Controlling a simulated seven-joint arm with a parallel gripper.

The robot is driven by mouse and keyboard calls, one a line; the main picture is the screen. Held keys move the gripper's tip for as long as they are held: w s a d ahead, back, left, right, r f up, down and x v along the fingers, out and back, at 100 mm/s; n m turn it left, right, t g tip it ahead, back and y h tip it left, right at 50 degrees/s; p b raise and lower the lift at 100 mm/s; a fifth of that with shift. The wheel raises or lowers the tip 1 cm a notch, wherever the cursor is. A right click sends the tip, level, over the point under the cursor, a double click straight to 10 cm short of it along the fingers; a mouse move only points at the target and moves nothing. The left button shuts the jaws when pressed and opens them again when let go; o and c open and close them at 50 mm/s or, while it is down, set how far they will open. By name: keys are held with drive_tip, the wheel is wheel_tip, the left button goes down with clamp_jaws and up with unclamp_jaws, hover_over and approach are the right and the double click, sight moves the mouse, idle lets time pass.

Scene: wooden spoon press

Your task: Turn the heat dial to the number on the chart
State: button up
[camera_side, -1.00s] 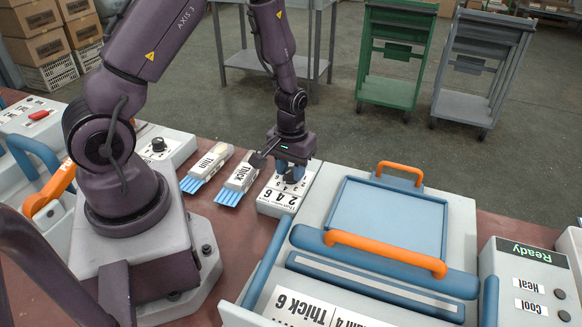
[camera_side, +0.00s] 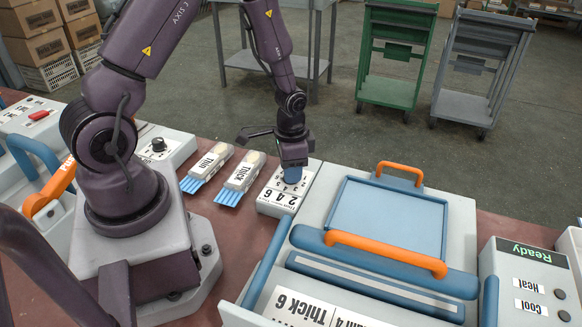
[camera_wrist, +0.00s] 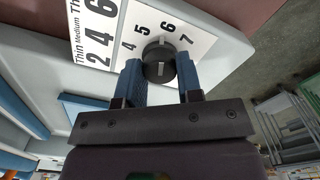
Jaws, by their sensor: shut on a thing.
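The black heat dial (camera_wrist: 158,62) sits on a white box with the numbers 4, 5, 6 and 7 showing around it. My gripper (camera_wrist: 160,75) is shut on the dial, with one blue finger on each side. In the side view my gripper (camera_side: 292,176) points down over the dial box (camera_side: 268,203) and hides the dial. A white chart (camera_wrist: 97,35) beside the dial pairs Thin, Medium and Thick with 2, 4 and 6.
The press (camera_side: 455,235) with orange handles stands right of the dial box. Its front label reads Thick 6 (camera_side: 297,306). Blue-pronged holders labelled Thin (camera_side: 207,168) and Thick (camera_side: 241,178) lie to the left. A panel (camera_side: 535,285) at the right shows Ready.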

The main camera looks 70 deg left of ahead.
drive_tip(key=shift+m, duration=0.6)
drive_tip(key=o, duration=0.9)
wheel_tip(320, 180, up, 13)
idle(0.4)
